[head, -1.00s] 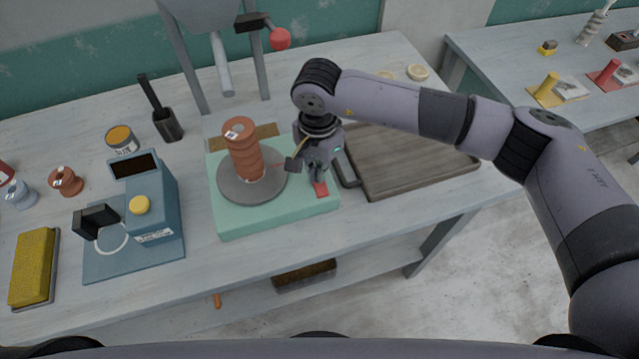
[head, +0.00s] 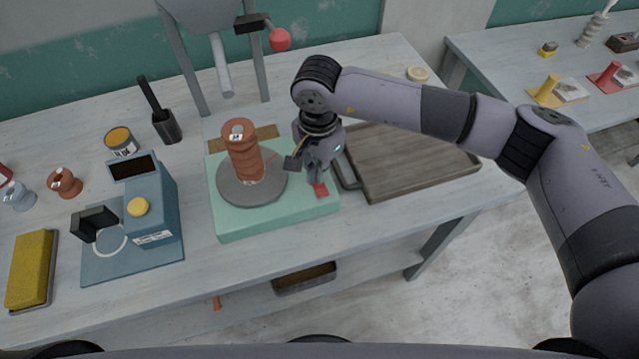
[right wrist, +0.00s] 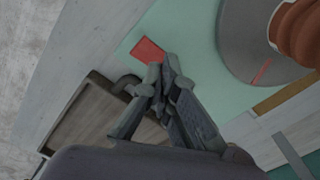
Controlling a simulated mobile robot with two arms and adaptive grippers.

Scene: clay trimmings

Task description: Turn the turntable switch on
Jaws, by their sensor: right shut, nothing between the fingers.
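The turntable has a mint-green base (head: 240,224) with a round grey disk (head: 230,193) on top. A ribbed red-brown clay cylinder (head: 245,160) stands upright on the disk. The red switch (head: 321,190) is at the base's front right corner; in the right wrist view it shows as a red rectangle (right wrist: 147,50). My right gripper (head: 313,182) points down just beside the switch. Its fingers (right wrist: 165,66) are shut and empty, with the tips at the switch's edge in the wrist view. I cannot tell whether they touch it. My left gripper is not in view.
A wooden tray (head: 410,180) with a dark handle lies right of the turntable. A blue device with a yellow button (head: 138,207) stands to the left, near a yellow sponge (head: 32,268). A grey stand with a red knob (head: 280,39) rises behind.

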